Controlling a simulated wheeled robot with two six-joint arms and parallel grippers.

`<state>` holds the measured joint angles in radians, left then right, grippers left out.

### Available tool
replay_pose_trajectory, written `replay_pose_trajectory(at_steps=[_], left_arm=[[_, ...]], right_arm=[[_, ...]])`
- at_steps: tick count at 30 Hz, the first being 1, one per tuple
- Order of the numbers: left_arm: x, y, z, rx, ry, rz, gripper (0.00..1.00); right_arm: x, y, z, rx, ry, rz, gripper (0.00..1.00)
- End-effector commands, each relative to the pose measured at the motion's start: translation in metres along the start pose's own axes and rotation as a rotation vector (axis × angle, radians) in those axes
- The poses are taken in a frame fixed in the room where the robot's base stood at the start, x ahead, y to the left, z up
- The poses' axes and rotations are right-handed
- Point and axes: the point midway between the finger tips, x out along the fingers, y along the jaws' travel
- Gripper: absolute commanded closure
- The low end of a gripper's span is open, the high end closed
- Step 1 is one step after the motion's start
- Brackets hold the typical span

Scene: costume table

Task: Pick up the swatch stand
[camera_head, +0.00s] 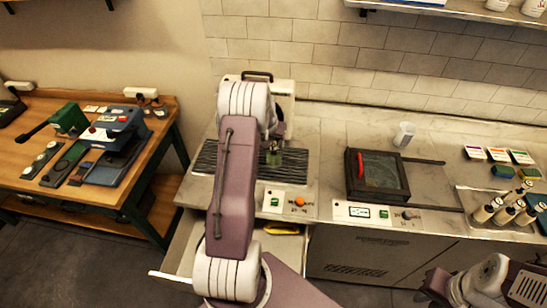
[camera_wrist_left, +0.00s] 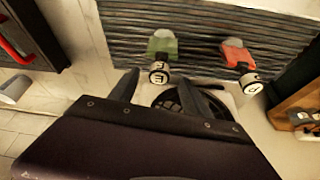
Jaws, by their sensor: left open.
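Two small stands, each a coloured block with a round white lettered face, stand on the dark slatted panel in the left wrist view: one green (camera_wrist_left: 162,42), one red (camera_wrist_left: 237,54). I cannot tell which one the task means. The green stand also shows in the head view (camera_head: 273,159), just below my left gripper; the red one is hidden there behind my arm.
A black-framed box (camera_head: 377,175) with a red handle stands right of the slatted panel (camera_head: 305,168). An open drawer (camera_head: 178,250) juts out below. A wooden side table (camera_head: 150,195) stands left.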

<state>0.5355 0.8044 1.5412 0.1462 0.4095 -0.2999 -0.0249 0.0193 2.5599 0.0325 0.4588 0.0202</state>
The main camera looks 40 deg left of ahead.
Motion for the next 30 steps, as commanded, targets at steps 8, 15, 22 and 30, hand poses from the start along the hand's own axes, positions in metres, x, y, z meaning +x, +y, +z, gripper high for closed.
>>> replay_pose_trajectory(at_steps=[8,15,22,30], left_arm=[[0.04,-0.001,-0.001,0.001,-0.003,0.001,0.44],[0.046,-0.001,0.0,0.001,-0.001,0.001,0.44],[0.046,-0.001,0.0,0.001,-0.001,0.001,1.0],[0.046,-0.001,-0.001,0.001,-0.001,0.001,1.0]], right_arm=[[-0.025,-0.001,-0.003,0.0,0.0,0.0,0.78],[-0.024,-0.001,-0.003,0.0,0.0,0.0,0.78],[-0.024,0.0,-0.003,0.0,0.0,0.0,0.78],[-0.024,0.0,-0.003,0.0,0.0,0.0,0.78]])
